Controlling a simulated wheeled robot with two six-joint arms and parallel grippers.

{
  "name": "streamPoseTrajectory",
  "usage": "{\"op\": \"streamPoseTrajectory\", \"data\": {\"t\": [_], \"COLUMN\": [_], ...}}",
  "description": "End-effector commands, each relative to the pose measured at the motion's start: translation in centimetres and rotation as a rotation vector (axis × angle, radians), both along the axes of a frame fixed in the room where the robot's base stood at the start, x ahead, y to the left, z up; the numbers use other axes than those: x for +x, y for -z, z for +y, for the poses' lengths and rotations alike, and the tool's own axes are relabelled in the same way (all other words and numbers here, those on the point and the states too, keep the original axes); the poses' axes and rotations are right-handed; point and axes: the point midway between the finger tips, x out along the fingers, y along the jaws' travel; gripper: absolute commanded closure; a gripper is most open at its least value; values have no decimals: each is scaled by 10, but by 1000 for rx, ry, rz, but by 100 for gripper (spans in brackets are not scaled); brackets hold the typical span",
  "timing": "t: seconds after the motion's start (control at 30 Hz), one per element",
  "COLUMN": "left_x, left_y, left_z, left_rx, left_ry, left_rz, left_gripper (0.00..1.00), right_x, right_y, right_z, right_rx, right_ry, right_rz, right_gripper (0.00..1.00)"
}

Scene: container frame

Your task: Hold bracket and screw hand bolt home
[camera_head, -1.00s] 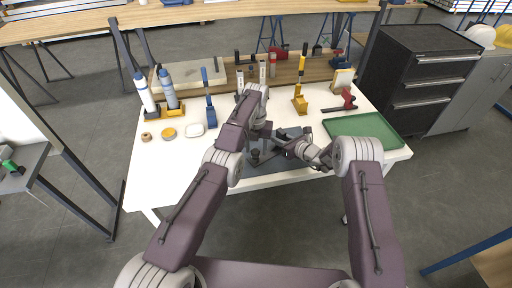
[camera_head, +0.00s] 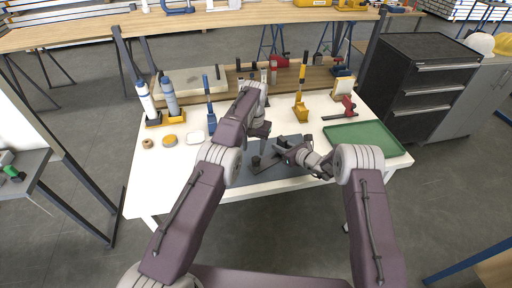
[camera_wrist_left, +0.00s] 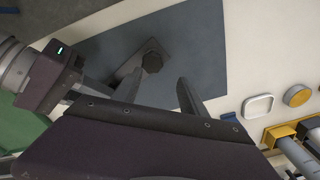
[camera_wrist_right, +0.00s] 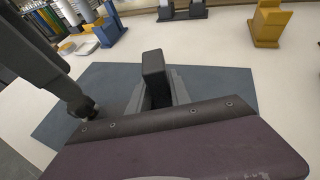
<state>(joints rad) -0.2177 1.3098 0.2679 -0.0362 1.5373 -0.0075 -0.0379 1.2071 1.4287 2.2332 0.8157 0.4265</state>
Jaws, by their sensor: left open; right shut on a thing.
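The bracket (camera_wrist_left: 127,88) lies on the dark mat (camera_head: 285,172), a flat grey plate in the left wrist view. The hand bolt (camera_wrist_left: 152,62) has a dark lobed knob and stands at the plate's far end; in the head view (camera_head: 256,161) it is small. How deep it sits cannot be told. My left gripper (camera_wrist_left: 159,80) is open, its fingertips just short of the knob on either side and apart from it. It shows above the mat in the head view (camera_head: 261,131). My right gripper (camera_wrist_right: 157,92) is shut on the bracket's dark upright part (camera_wrist_right: 153,68).
A green tray (camera_head: 364,138) lies on the right of the white table. A red clamp (camera_head: 345,108), yellow holder (camera_head: 300,112), blue-handled tool (camera_head: 210,115), white dish (camera_head: 194,138) and bottles (camera_head: 168,96) stand around the mat. The table's front is clear.

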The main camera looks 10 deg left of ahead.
Motion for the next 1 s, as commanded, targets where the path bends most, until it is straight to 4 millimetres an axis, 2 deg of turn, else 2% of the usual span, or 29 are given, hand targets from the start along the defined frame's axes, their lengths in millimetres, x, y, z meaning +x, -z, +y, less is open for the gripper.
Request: {"op": "streamPoseTrajectory", "data": {"t": [0.1,0.6,0.7,0.8,1.0], "left_x": [-2,-11,-13,-14,-15], "left_y": [-2,-12,-13,-14,-15], "left_z": [-2,-9,-10,-11,-11], "left_rx": [-17,-58,-57,-57,-56], "left_ry": [-376,-2004,-2239,-2396,-2506], "left_rz": [-5,-17,-19,-21,-22], "left_gripper": [50,50,50,50,50], "right_x": [-1,-1,-1,-1,0], "right_y": [2,2,2,2,2], "right_z": [-1,-1,-1,-1,-1], "right_rx": [-5,-5,-5,-5,-5], "right_ry": [0,0,0,0,0], "right_rz": [2,2,2,2,2], "right_gripper": [100,100,100,100,100]}}
